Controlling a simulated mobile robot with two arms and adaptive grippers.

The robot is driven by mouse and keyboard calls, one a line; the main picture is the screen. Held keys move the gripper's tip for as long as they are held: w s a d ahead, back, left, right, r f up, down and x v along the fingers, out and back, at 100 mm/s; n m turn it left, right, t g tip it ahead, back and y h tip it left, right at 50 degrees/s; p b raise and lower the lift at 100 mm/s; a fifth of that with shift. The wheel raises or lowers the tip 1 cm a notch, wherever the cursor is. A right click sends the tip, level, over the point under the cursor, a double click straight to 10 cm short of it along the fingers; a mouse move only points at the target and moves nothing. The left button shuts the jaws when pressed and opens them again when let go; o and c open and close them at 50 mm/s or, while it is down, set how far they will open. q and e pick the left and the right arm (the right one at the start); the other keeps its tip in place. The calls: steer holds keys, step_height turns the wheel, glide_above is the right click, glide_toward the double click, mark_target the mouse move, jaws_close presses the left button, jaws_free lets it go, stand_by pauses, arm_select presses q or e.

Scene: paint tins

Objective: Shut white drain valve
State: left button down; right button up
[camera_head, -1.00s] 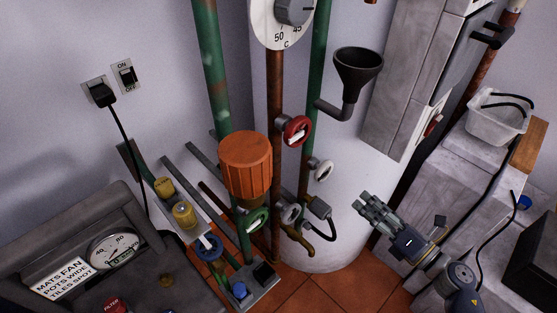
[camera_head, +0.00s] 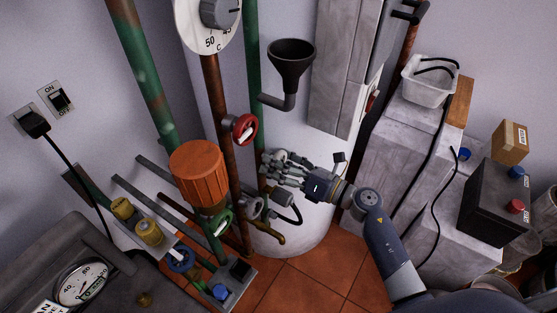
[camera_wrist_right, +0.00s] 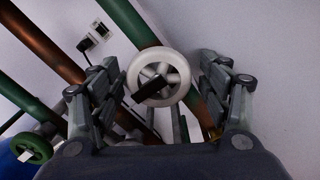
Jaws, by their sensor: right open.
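The white drain valve's handwheel (camera_wrist_right: 136,70) shows in the right wrist view, a round white rim with spokes on a green pipe. A short black bar crosses its middle. My right gripper (camera_wrist_right: 160,85) is open, with one set of fingers on each side of the wheel. I see no clear grip on the rim, and cannot tell whether a finger touches it. In the head view my right gripper (camera_head: 268,168) is at the green pipe in front of the white tank, and its fingers hide most of the wheel. My left gripper is not in view.
A red handwheel (camera_head: 244,129) sits just above my right gripper, with a black funnel (camera_head: 291,62) higher up. A grey handwheel (camera_head: 254,208) and green handwheel (camera_head: 220,222) are close below left. An orange cap (camera_head: 197,172) stands left. Floor tiles (camera_head: 300,284) are bare below.

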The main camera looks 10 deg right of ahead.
steer(key=shift+w, duration=0.1)
steer(key=c, duration=1.1)
